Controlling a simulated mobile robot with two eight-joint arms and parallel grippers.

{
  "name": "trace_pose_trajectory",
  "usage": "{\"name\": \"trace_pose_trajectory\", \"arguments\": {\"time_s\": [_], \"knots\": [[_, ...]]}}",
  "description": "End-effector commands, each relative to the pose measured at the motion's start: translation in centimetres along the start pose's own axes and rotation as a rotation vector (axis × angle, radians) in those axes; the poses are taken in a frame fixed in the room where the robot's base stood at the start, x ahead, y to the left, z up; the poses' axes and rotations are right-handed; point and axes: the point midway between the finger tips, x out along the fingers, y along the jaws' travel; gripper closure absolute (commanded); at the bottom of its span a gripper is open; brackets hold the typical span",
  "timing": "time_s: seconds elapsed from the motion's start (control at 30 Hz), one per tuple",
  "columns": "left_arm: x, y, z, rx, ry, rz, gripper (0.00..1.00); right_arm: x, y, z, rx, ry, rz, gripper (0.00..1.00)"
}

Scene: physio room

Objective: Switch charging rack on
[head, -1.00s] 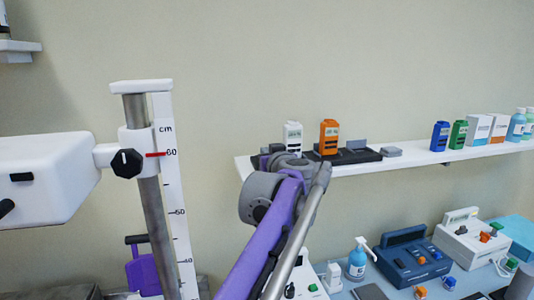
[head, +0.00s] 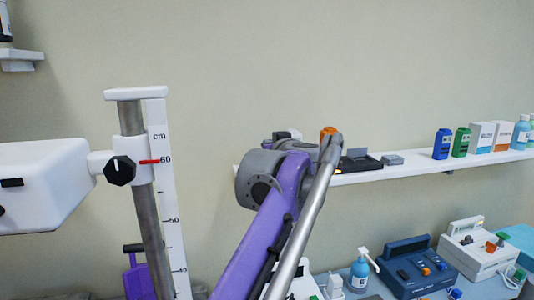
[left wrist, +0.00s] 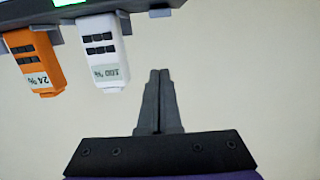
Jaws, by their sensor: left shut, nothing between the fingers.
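The charging rack (head: 360,162) is a black tray-like unit on the white wall shelf, partly hidden behind my left arm. An orange device (head: 328,133) stands at it, mostly covered by the arm. In the left wrist view the rack (left wrist: 137,8) runs along the top edge, upside down, with a lit green patch (left wrist: 70,2). The orange device (left wrist: 33,58) and a white device (left wrist: 101,50) hang from it in that view. A small grey piece (left wrist: 160,13) sticks out near the rack's end. My left gripper (left wrist: 159,72) is shut and empty, apart from the rack and devices.
Below are a pump bottle (head: 359,272) and a dark blue unit (head: 415,270). A white measuring column (head: 160,200) stands at left. The wall above is clear.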

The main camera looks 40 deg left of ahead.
Motion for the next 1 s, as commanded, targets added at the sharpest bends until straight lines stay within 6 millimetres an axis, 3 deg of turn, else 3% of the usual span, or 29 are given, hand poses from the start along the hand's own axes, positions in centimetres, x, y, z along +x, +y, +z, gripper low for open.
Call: {"name": "trace_pose_trajectory", "arguments": {"time_s": [0.1, 0.33, 1.0], "knots": [[-2.5, 0.1, -0.2, 0.004, -0.002, 0.004, 1.00, 0.5, 0.0, 0.8, 0.000, -0.008, 0.000, 0.03], [-5.1, 0.0, -1.1, 0.002, -0.001, 0.001, 1.00, 0.7, 0.0, 1.0, 0.000, -0.010, 0.000, 0.03], [-5.5, -0.1, -1.3, 0.002, -0.001, -0.001, 1.00, 0.7, 0.0, 1.0, 0.000, -0.010, 0.000, 0.03]]}}
